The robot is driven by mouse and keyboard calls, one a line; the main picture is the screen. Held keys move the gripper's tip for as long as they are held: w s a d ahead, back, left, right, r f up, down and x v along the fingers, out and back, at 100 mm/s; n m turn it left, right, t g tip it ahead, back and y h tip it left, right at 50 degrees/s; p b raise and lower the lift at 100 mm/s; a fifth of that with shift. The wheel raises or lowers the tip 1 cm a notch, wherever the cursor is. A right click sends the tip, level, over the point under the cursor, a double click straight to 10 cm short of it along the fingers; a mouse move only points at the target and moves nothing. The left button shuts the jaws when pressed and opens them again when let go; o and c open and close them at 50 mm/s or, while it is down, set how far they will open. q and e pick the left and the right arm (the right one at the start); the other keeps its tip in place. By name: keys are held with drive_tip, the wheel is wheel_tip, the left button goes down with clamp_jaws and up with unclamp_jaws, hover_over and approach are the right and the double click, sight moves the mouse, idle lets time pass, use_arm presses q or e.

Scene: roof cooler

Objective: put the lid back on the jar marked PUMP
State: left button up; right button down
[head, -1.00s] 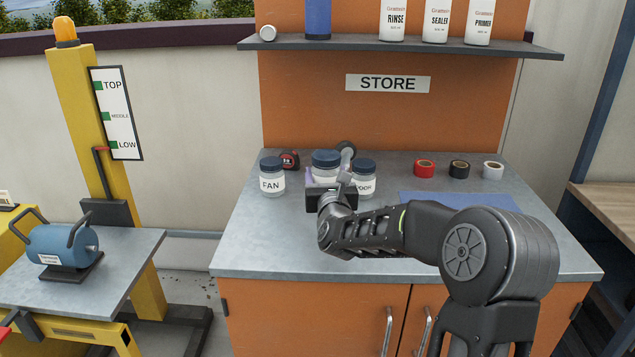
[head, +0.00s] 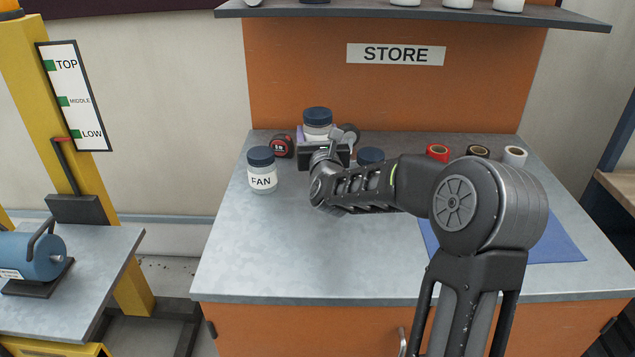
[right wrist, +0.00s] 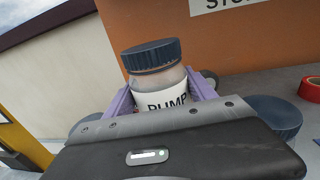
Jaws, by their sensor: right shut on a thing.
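The jar marked PUMP (right wrist: 168,98) is clear with a white label, and its dark blue lid (right wrist: 150,54) sits on top. In the head view the jar (head: 318,130) stands out above the other jars, behind my right gripper (head: 322,143). In the right wrist view the purple jaw pads of my right gripper (right wrist: 160,100) are on both sides of the jar's body, shut on it. The jar's lower part is hidden by the gripper. My left gripper is not in view.
A FAN jar (head: 262,178) stands left on the grey counter (head: 270,250). Another lidded jar (head: 370,156) is partly behind my right arm. A tape measure (head: 283,146), tape rolls (head: 437,152) and a blue mat (head: 555,245) are around. The front left counter is clear.

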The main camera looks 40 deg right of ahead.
drive_tip(key=shift+f, duration=3.05)
wheel_tip(320, 180, down, 4)
drive_tip(key=shift+r+p, duration=0.25)
drive_tip(key=shift+p, duration=0.1)
drive_tip(key=shift+f, duration=0.2)
drive_tip(key=shift+r, duration=0.1)
drive_tip(key=shift+f, duration=0.2)
drive_tip(key=shift+c, duration=1.5)
unclamp_jaws()
drive_tip(key=shift+r, duration=0.1)
